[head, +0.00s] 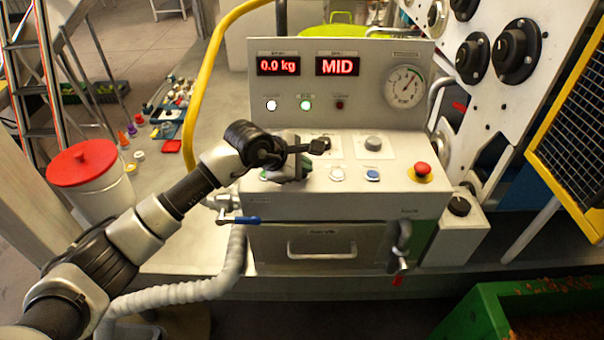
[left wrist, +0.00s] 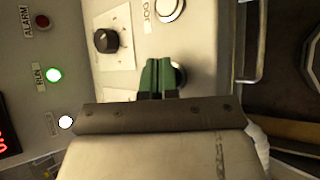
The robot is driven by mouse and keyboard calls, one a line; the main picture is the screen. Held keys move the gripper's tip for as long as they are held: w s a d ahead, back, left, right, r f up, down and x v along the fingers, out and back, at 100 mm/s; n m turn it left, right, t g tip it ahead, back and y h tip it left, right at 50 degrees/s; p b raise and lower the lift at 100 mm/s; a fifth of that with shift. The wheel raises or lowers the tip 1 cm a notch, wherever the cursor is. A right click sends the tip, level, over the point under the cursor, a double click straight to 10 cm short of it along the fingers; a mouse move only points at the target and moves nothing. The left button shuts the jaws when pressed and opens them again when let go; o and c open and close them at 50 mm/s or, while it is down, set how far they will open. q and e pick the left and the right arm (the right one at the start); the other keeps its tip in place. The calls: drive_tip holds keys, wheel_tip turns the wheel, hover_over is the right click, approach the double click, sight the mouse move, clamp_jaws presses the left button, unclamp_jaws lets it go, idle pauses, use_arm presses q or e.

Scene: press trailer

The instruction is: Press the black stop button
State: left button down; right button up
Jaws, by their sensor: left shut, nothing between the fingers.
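The control panel (head: 390,205) carries a row of buttons on its sloped face. The black stop button is hidden behind my left gripper (head: 300,168) in the head view. In the left wrist view a dark button with a pale ring (left wrist: 181,73) shows partly, just beside and behind the green fingertips of my left gripper (left wrist: 158,72). The fingers are closed together and empty, over that button. I cannot tell whether they touch it. My right gripper is not in view.
A white jog button (head: 337,173), a blue button (head: 372,174) and a red emergency button (head: 422,168) sit to the right. A black selector knob (left wrist: 106,40) is close by. Displays read 0.0 kg and MID. A blue-handled valve (head: 238,220) is below left.

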use_arm(q)
drive_tip(key=shift+f, duration=0.15)
idle(0.5)
drive_tip(key=shift+r, duration=0.8)
drive_tip(key=shift+r+p, duration=0.85)
drive_tip(key=shift+r, duration=1.65)
